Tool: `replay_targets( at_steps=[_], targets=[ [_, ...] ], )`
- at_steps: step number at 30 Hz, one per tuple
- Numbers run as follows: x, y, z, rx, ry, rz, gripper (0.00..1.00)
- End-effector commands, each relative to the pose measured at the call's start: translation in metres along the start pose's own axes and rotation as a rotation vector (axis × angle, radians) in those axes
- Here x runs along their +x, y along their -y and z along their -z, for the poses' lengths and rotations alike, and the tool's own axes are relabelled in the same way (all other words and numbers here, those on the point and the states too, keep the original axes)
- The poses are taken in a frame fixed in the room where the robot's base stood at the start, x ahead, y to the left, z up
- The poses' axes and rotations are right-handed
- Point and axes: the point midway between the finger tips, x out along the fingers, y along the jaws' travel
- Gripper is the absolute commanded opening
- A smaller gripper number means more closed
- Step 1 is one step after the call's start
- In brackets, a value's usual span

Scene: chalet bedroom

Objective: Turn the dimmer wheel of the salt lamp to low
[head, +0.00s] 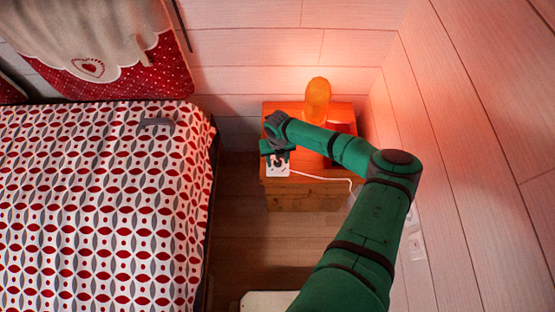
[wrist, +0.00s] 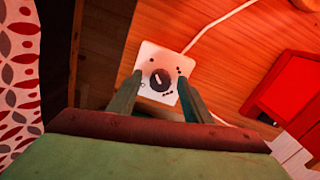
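The salt lamp (head: 317,98) glows orange at the back of the wooden nightstand (head: 285,196). Its dimmer is a white square box (head: 280,173) near the nightstand's front left edge. In the wrist view the box (wrist: 151,56) carries a round dark dimmer wheel (wrist: 167,77) with a pale pointer mark, and small dark marks around it that are too small to read. My gripper (head: 277,156) is over the box. In the wrist view my gripper's fingers (wrist: 160,77) are apart, one on each side of the wheel. I cannot tell whether they touch it.
A white cable (head: 325,177) runs from the box across the nightstand to the right. A red object (wrist: 290,92) lies to the right on the top. The bed (head: 100,205) is on the left, and the plank wall (head: 470,130) is close on the right.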

Motion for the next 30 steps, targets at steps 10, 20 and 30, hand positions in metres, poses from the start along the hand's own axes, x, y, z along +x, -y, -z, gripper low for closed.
replay_targets(
  at_steps=[10, 20, 30],
  targets=[
    [-0.022, 0.001, -0.001, 0.000, 0.002, 0.001, 0.45],
    [-0.083, 0.001, 0.000, -0.001, 0.002, 0.001, 0.45],
    [-0.108, 0.001, 0.000, 0.000, 0.000, 0.001, 0.45]
  ],
)
